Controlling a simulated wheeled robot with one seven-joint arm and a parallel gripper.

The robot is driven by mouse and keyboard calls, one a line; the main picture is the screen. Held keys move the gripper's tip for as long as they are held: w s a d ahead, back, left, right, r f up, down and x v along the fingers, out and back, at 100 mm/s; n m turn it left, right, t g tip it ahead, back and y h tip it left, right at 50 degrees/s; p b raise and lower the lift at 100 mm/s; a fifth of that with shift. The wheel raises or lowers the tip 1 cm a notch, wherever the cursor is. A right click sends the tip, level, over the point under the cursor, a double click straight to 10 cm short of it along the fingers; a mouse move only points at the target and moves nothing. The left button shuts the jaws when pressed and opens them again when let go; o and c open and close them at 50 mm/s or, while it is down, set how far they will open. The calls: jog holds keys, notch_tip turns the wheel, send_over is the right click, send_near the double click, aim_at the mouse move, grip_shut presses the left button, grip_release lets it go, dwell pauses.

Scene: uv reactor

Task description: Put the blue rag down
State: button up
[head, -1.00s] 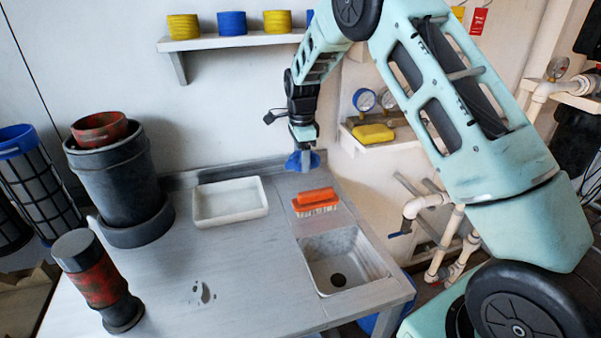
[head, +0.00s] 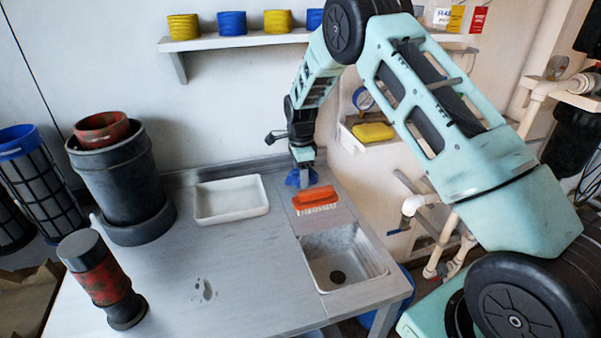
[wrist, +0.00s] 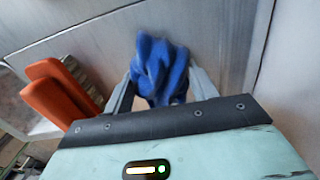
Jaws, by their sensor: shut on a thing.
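The blue rag (head: 293,179) is crumpled and hangs at the tip of my gripper (head: 303,176), over the back right of the grey workbench (head: 240,255). In the wrist view the rag (wrist: 160,68) sits between the two grey fingers of my gripper (wrist: 160,90), which are shut on it. The rag is just behind the orange brush in the head view. I cannot tell whether its lower edge touches the bench.
The orange brush (head: 316,197) lies beside the sink (head: 345,262); it also shows at left in the wrist view (wrist: 62,95). A white tray (head: 231,201) stands left of the rag. A yellow sponge (head: 373,131) is on a wall shelf. The bench's middle is clear.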

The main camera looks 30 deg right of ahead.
jog(key=shift+f, duration=0.2)
jog(key=o, duration=0.9)
jog(key=shift+o, duration=0.2)
jog(key=shift+b, duration=0.3)
